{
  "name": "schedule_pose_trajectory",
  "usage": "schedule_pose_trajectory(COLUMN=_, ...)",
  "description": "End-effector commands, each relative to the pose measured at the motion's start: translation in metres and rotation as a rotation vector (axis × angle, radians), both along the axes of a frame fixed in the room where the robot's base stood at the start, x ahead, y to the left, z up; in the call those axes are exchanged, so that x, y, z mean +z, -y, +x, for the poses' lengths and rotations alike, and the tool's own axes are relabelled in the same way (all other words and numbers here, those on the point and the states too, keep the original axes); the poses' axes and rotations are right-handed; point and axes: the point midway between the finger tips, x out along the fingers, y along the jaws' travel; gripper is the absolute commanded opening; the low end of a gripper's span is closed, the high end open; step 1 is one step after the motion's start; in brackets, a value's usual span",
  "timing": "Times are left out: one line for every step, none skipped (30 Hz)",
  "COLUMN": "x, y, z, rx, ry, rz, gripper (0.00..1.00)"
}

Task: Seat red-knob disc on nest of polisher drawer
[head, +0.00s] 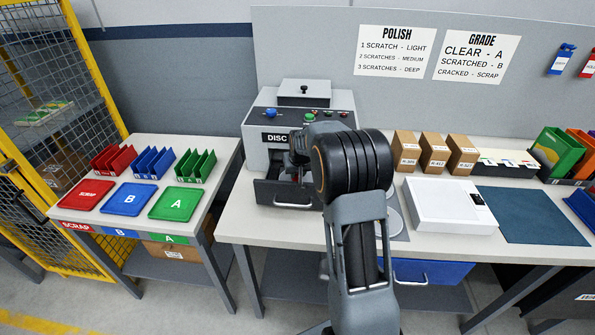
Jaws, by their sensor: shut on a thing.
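The grey disc polisher (256,138) stands on the bench at centre-left. Its dark drawer (277,194) is pulled out at the front. My gripper (299,172) points down over the right part of the drawer, close in front of the machine, partly covered by my arm. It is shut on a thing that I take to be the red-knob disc. The disc and its red knob are too small or too hidden to make out. The nest in the drawer is hidden too, so I cannot tell whether the disc touches it.
Left, a table holds red (86,194), blue (129,199) and green (172,203) trays with matching racks behind. Right of my arm are small brown boxes (433,150), a white device (440,207) and a blue mat (540,215). Colored bins (558,150) stand far right.

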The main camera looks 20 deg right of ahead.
Motion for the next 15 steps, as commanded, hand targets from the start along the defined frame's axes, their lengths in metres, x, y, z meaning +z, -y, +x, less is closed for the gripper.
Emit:
schedule_pose_trajectory(x=0.0001, y=0.0, z=0.0, rx=0.0, ry=0.0, rz=0.0, gripper=0.02)
schedule_pose_trajectory(x=0.0003, y=0.0, z=0.0001, rx=0.0, ry=0.0, rz=0.0, gripper=0.02)
schedule_pose_trajectory(x=0.0004, y=0.0, z=0.0001, rx=0.0, ry=0.0, rz=0.0, gripper=0.02)
schedule_pose_trajectory(x=0.0004, y=0.0, z=0.0001, rx=0.0, ry=0.0, rz=0.0, gripper=0.02)
schedule_pose_trajectory(x=0.0004, y=0.0, z=0.0001, rx=0.0, ry=0.0, rz=0.0, gripper=0.02)
schedule_pose_trajectory(x=0.0004, y=0.0, z=0.0001, rx=0.0, ry=0.0, rz=0.0, gripper=0.02)
schedule_pose_trajectory(x=0.0004, y=0.0, z=0.0001, rx=0.0, ry=0.0, rz=0.0, gripper=0.02)
schedule_pose_trajectory(x=0.0004, y=0.0, z=0.0001, rx=0.0, ry=0.0, rz=0.0, gripper=0.02)
schedule_pose_trajectory(x=0.0004, y=0.0, z=0.0001, rx=0.0, ry=0.0, rz=0.0, gripper=0.02)
schedule_pose_trajectory(x=0.0004, y=0.0, z=0.0001, rx=0.0, ry=0.0, rz=0.0, gripper=0.02)
schedule_pose_trajectory(x=0.0004, y=0.0, z=0.0001, rx=0.0, ry=0.0, rz=0.0, gripper=0.28)
schedule_pose_trajectory(x=0.0004, y=0.0, z=0.0001, rx=0.0, ry=0.0, rz=0.0, gripper=0.32)
schedule_pose_trajectory(x=0.0004, y=0.0, z=0.0001, rx=0.0, ry=0.0, rz=0.0, gripper=0.34)
schedule_pose_trajectory(x=0.0004, y=0.0, z=0.0001, rx=0.0, ry=0.0, rz=0.0, gripper=0.37)
schedule_pose_trajectory(x=0.0004, y=0.0, z=0.0001, rx=0.0, ry=0.0, rz=0.0, gripper=0.41)
